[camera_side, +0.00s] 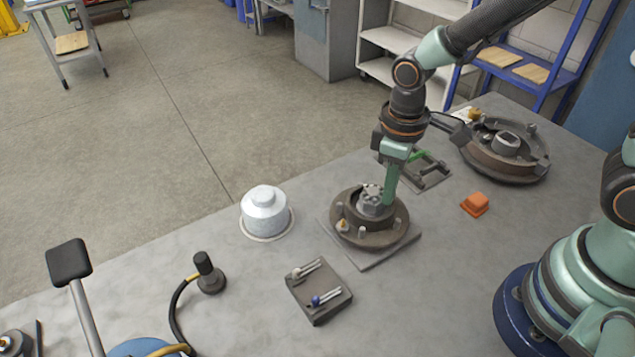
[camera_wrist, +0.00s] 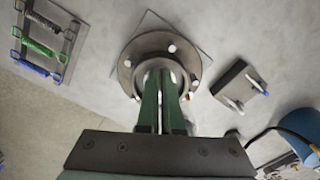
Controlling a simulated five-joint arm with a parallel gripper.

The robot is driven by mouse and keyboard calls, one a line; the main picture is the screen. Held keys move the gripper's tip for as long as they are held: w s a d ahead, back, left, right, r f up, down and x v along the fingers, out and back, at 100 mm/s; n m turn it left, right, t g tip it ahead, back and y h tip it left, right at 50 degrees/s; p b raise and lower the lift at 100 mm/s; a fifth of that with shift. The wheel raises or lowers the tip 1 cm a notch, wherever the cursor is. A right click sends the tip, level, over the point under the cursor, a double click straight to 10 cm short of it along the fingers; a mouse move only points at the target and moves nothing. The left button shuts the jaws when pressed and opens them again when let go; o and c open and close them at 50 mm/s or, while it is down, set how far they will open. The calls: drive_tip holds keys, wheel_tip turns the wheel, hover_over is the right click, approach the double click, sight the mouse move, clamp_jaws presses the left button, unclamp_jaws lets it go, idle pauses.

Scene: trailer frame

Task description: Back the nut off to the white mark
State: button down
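A grey castellated nut (camera_side: 371,196) sits at the centre of a dark round flanged hub (camera_side: 352,238) on a flat square plate. My gripper (camera_side: 389,200) points down at the nut's right side in the side view, with a green finger in front of part of it. In the wrist view, my gripper's two green fingers (camera_wrist: 161,76) reach over the hub (camera_wrist: 127,73), close together with a narrow gap. They hide most of the nut there; I cannot tell whether they touch it. I cannot make out the white mark.
A white capped cylinder (camera_side: 265,212) stands left of the hub. A dark tray with pins (camera_side: 319,306) lies in front. An orange block (camera_side: 475,204) and a large drum (camera_side: 505,170) are to the right. A spring rack (camera_wrist: 45,45) lies nearby.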

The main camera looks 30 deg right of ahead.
drive_tip(key=shift+w+r, duration=0.15)
drive_tip(key=shift+w, duration=0.05)
drive_tip(key=shift+s+d, duration=0.15)
drive_tip(key=shift+s, duration=0.1)
wheel_tip(320, 180, up, 6)
drive_tip(key=shift+s+f, duration=0.1)
drive_tip(key=shift+s, duration=0.05)
idle(0.4)
drive_tip(key=shift+s+f, duration=0.15)
drive_tip(key=shift+f, duration=1.35)
drive_tip(key=shift+s+f, duration=0.1)
drive_tip(key=shift+f, duration=1.4)
drive_tip(key=shift+w+a, duration=0.4)
drive_tip(key=shift+w, duration=0.1)
drive_tip(key=shift+w+d, duration=0.15)
drive_tip(key=shift+w, duration=0.05)
